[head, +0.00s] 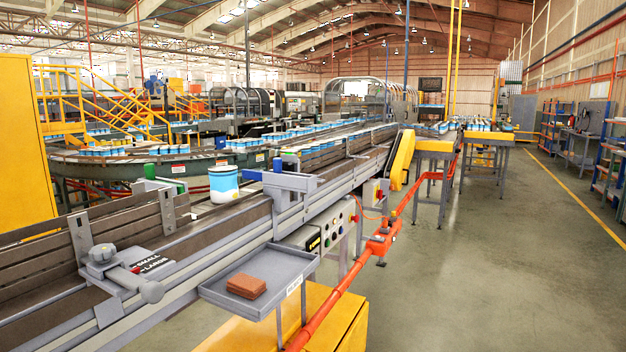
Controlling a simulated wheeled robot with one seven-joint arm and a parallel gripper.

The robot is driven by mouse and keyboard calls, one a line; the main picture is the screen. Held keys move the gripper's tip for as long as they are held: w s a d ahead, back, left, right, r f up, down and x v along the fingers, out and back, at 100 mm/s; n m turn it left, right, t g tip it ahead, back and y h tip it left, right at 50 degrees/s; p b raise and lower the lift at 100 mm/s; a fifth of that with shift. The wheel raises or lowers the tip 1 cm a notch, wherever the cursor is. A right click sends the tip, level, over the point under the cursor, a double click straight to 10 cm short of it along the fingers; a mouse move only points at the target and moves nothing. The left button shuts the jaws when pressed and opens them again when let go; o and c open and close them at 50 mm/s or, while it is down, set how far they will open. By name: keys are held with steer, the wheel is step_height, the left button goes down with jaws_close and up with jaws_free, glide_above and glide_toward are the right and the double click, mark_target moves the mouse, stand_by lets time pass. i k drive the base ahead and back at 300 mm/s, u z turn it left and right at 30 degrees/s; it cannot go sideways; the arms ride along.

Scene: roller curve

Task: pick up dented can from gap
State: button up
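A blue can with a white top (224,186) stands upright on the near conveyor (215,212), just left of a blue clamp block on the rail. No dent can be made out on it at this size. I cannot tell whether it stands in a gap, as the side rail hides its base in part. Many similar blue and white cans (315,131) stand in rows on the conveyors farther back, too small to check for dents. My gripper is not in view.
A grey reject tray (222,290) holding a reddish-brown block (246,285) juts out at the near side. A clamp with a grey handle (125,270) sits on the near rail. An orange pipe (330,308) runs along the floor side. The right floor (490,260) is clear.

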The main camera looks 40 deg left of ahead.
mark_target(224, 186)
steer(key=u, duration=0.15)
steer(key=i, duration=1.55)
steer(key=u, duration=1.05)
steer(key=i, duration=1)
steer(key=u, duration=1.45)
steer(key=i, duration=0.6)
steer(key=u, duration=0.3)
